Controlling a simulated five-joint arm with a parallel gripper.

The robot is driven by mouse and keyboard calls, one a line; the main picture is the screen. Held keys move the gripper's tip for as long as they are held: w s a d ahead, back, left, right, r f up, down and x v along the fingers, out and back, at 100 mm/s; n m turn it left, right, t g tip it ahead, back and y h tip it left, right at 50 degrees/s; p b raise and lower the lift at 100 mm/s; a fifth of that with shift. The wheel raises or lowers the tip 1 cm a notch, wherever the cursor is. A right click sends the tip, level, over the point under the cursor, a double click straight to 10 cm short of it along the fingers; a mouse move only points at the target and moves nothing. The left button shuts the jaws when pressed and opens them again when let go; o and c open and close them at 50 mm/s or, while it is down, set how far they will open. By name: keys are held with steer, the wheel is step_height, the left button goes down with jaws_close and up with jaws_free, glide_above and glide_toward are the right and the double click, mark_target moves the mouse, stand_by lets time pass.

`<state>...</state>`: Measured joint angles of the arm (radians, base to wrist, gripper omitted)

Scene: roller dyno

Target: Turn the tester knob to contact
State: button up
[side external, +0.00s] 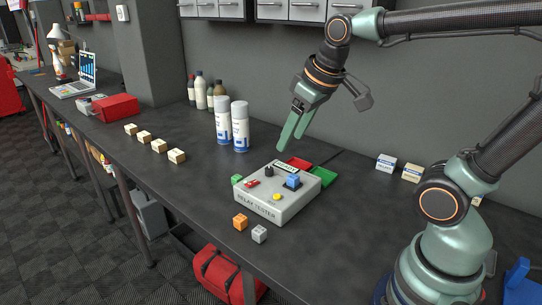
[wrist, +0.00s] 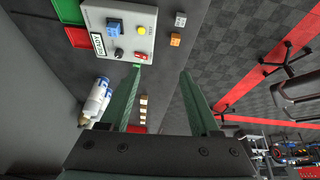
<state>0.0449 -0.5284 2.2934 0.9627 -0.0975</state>
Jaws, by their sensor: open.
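The grey relay tester (side external: 262,205) sits on the dark bench. Its black knob (side external: 269,171) stands on the top face near the back left, and it also shows in the wrist view (wrist: 118,53). A blue block (side external: 292,181), a yellow button (side external: 277,197) and a red switch (side external: 252,183) share that face, with a label plate (side external: 287,166) behind. My gripper (side external: 291,142) is open and empty, above and behind the tester and apart from the knob. In the wrist view the two green fingers (wrist: 161,70) are spread wide, with the knob left of them. The knob's setting is too small to read.
Red (side external: 299,163) and green (side external: 326,176) trays lie behind the tester. A green cube (side external: 237,180), orange cube (side external: 240,222) and grey cube (side external: 259,234) stand close around it. Two spray cans (side external: 240,126) stand back left. Small boxes (side external: 386,163) sit right.

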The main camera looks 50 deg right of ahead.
steer(key=w+d+n+g, duration=0.2)
steer(key=w+d, duration=0.4)
steer(key=w, duration=0.4)
steer(key=n+g, duration=0.1)
steer(key=g, duration=0.2)
glide_above(269, 168)
step_height(269, 168, down, 9)
step_height(269, 168, down, 12)
steer(key=shift+s+r, duration=0.1)
jaws_close()
